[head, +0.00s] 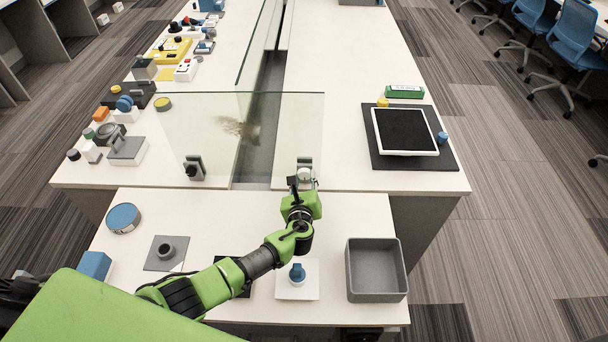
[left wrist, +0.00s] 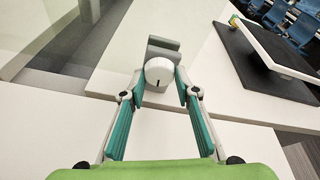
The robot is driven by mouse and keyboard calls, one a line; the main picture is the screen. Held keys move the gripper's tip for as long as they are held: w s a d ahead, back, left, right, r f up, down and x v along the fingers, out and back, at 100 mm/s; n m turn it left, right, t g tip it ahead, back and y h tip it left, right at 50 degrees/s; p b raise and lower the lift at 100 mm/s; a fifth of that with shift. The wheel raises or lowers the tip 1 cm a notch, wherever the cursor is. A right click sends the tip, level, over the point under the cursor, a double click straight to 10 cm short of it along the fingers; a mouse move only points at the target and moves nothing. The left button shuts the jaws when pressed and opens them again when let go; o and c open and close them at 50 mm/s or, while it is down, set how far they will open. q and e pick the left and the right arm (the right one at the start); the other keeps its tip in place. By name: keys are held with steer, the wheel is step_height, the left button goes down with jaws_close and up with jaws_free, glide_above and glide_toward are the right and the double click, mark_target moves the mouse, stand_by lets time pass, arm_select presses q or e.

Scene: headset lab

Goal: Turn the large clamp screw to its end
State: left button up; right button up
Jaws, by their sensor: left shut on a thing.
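The clamp (head: 306,163) is a grey block at the lower right edge of the glass panel. Its screw is a round, pale knob (left wrist: 159,72) with a dark line on its face, pointing downward in the left wrist view. My left gripper (head: 303,184) reaches the knob from the front side of the tables. In the left wrist view its fingertips (left wrist: 159,84) close on the knob from both sides. The grey clamp body (left wrist: 163,46) shows behind the knob. My right gripper is not in view.
A glass panel (head: 200,125) stands upright behind the clamp, with a second clamp (head: 195,168) at its left. A grey bin (head: 376,271), a blue knob on a white plate (head: 312,282) and a blue-topped disc (head: 123,218) sit on the front table.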

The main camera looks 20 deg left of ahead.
arm_select(q)
steer(key=m+y+p, duration=0.1)
steer(key=m, duration=0.1)
steer(key=shift+d+m+y, duration=0.1)
steer(key=shift+m+y, duration=0.2)
steer(key=shift+m, duration=0.1)
steer(key=m+y, duration=0.1)
steer(key=m, duration=0.1)
steer(key=shift+w+d+m, duration=0.1)
steer(key=shift+m, duration=0.3)
steer(key=m+y+b, duration=0.1)
steer(key=m, duration=0.1)
steer(key=shift+f+m+y, duration=0.15)
steer(key=shift+m+y, duration=0.25)
steer(key=shift+m+y+b, duration=0.7)
steer(key=shift+m+b, duration=0.2)
steer(key=shift+m, duration=0.8)
steer(key=o, duration=1.1)
steer(key=shift+c, duration=0.2)
steer(key=shift+o, duration=0.3)
